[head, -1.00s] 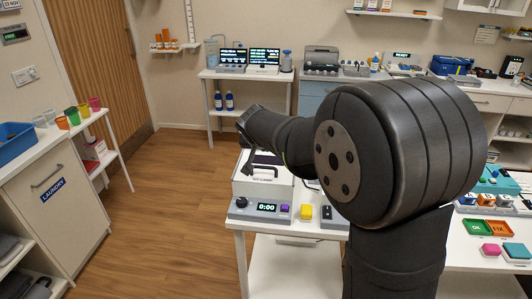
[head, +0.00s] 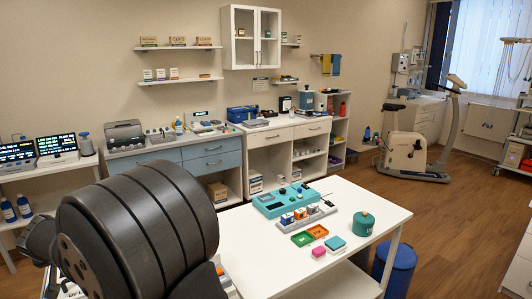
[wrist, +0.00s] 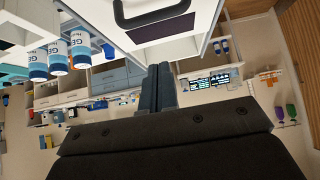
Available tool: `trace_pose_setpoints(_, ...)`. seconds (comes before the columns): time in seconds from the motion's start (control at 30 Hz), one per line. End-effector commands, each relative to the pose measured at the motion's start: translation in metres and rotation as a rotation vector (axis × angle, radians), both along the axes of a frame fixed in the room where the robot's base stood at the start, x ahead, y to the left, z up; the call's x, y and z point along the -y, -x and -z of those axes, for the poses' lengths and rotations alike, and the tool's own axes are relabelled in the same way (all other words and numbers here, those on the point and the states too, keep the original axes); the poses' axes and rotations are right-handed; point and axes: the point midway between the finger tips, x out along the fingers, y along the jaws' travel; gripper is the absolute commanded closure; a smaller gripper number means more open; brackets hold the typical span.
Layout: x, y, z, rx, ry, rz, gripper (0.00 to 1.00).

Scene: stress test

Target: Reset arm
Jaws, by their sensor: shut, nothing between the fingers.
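My gripper (wrist: 160,70) is in the middle of the wrist view, its two grey fingers together, with nothing seen between them. A white box (wrist: 205,17) with a black handle (wrist: 150,12) and a dark panel is near the fingertips at the top of that view; I cannot tell the gap. My own arm's thick black joint fills the lower left of the head view, where the gripper is not visible.
A white table (head: 352,192) holds a teal case (head: 285,200), a green and orange tray (head: 310,235), a pink block (head: 319,252) and a green round pot (head: 363,223). Blue-capped bottles (wrist: 60,58) show in the wrist view. Open floor lies right, beside an exercise bike (head: 410,150).

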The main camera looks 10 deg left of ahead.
Motion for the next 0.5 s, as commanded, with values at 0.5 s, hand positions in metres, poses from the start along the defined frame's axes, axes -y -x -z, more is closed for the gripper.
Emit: trace_pose_setpoints(0.5,-0.015,-0.014,0.050,-0.001,0.004,-0.002,1.00)
